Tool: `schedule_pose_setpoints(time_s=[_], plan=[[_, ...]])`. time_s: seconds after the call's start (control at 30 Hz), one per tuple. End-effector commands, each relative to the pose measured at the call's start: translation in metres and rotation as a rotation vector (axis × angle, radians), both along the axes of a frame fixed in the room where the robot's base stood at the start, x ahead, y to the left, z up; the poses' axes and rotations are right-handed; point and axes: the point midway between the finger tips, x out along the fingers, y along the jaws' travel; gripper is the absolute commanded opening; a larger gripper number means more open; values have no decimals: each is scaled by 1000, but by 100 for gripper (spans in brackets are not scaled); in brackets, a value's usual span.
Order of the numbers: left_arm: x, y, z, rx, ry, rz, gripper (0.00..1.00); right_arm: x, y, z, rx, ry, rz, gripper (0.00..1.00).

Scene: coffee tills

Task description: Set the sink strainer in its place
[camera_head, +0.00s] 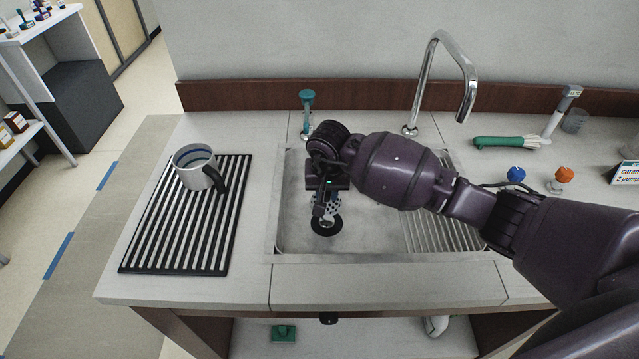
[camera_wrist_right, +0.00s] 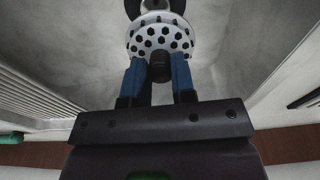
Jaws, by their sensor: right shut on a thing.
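The sink strainer is a pale metal basket with dark holes and a black knob; it shows in the wrist view (camera_wrist_right: 160,36) and partly in the head view (camera_head: 333,208). My right gripper (camera_wrist_right: 160,68) has its blue fingers on either side of the knob and is shut on it. In the head view this gripper (camera_head: 321,205) points down into the sink. The strainer is at the dark drain ring (camera_head: 325,230), overlapping it in both views. I cannot tell whether it touches the drain. My left gripper is out of view.
The sink (camera_head: 290,190) has a ribbed part at right and a tall faucet (camera_head: 428,80) behind. A black drying rack (camera_head: 150,258) with a metal mug (camera_head: 190,174) stands at left.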

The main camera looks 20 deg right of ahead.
Motion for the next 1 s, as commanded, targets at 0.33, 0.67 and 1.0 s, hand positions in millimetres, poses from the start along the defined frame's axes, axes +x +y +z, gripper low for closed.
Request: schedule_pose_setpoints(time_s=[0.33,0.67,1.0], plan=[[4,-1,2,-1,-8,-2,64,-4,-3,-2,23,125,57,0],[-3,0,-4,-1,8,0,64,-4,-3,-2,21,124,62,0],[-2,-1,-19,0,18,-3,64,-6,-3,-30,22,130,69,0]])
